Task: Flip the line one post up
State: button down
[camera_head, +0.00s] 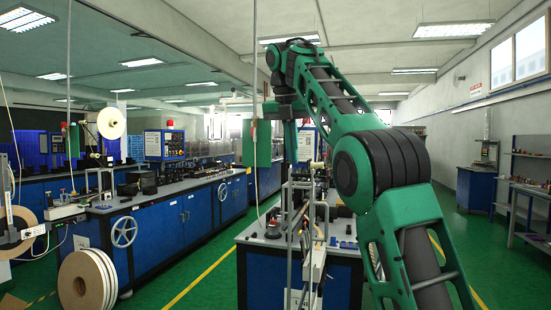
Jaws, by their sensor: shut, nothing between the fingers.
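The line one unit stands on the near bench at centre. My arm reaches up from the lower right and bends down at the top. My gripper (290,150) hangs above the back of these posts, shut and empty. Its fingertips are small and hard to make out, and I cannot tell whether they touch anything.
The near bench top (255,240) holds small metal parts. A similar pale unit (35,232) with reels stands at far left. White reels (88,280) stand on the floor before the long blue bench (165,222). Green floor with yellow lines lies between the benches.

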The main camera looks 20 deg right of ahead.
jog(key=s+a, duration=0.7)
jog(key=s, duration=0.1)
jog(key=shift+s+a, duration=0.15)
jog(key=shift+a, duration=0.25)
jog(key=s+d+f+m+g+y, duration=0.1)
jog(key=s+d+f+m+y, duration=0.1)
jog(key=s+d+f+m, duration=0.5)
jog(key=s+d+f+m+g+y, duration=0.1)
jog(key=s+d+f+m, duration=0.3)
jog(key=f+m, duration=0.6)
jog(key=s+d+f+m, duration=0.2)
jog(key=s+f+m, duration=0.7)
jog(key=s+f, duration=0.2)
jog(key=s+d+f+m, duration=0.2)
jog(key=s+f+m, duration=0.7)
jog(key=s+f, duration=0.2)
jog(key=shift+s+d+f+g, duration=0.15)
jog(key=shift+d+f+g, duration=0.15)
jog(key=shift+f, duration=0.55)
